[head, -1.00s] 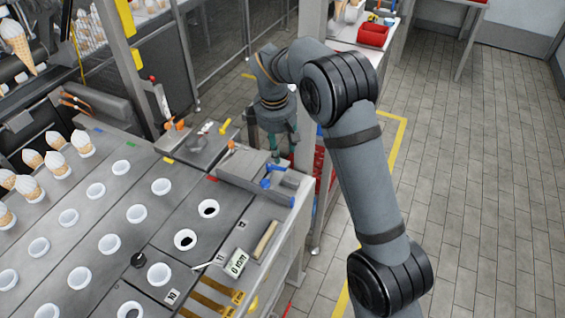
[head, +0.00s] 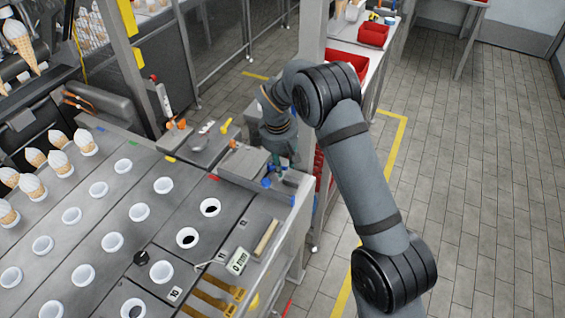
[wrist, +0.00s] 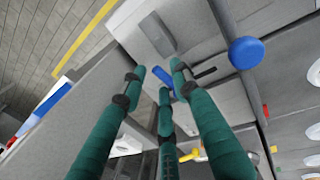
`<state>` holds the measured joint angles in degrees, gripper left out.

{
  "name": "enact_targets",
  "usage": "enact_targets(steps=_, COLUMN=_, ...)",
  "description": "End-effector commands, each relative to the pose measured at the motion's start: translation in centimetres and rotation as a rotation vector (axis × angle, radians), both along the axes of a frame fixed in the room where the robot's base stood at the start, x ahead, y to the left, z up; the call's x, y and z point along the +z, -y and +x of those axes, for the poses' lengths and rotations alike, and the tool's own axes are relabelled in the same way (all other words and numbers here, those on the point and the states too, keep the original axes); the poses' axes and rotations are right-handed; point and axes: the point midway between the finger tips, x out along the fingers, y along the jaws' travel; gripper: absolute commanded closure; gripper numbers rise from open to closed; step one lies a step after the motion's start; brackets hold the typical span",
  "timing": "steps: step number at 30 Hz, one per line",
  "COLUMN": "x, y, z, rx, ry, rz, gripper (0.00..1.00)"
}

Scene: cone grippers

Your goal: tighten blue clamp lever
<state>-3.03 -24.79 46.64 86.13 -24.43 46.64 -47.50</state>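A blue lever part (wrist: 163,76) shows between my fingertips in the wrist view, in front of a grey block (wrist: 160,35). In the head view the blue clamp lever (head: 269,170) is at the right end of the bench, partly hidden by my gripper (head: 280,160). My gripper (wrist: 160,78) has green fingers with dark bands; their tips are apart around the blue part. I cannot tell whether they touch it. A round blue knob (wrist: 245,53) is to the right of the fingers in the wrist view.
A grey box (head: 243,162) stands left of the lever. White cups (head: 139,212) sit in the bench, with cones (head: 58,163) at the far left. Orange and yellow levers (head: 226,127) are behind. Floor (head: 480,180) to the right is clear.

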Motion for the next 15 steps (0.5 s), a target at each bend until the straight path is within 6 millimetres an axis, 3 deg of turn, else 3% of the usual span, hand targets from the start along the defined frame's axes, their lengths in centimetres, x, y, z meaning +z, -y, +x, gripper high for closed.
enact_targets(steps=15, x=0.02, y=0.00, z=-0.03, rx=0.000, ry=-0.001, rz=-0.001, gripper=1.00)
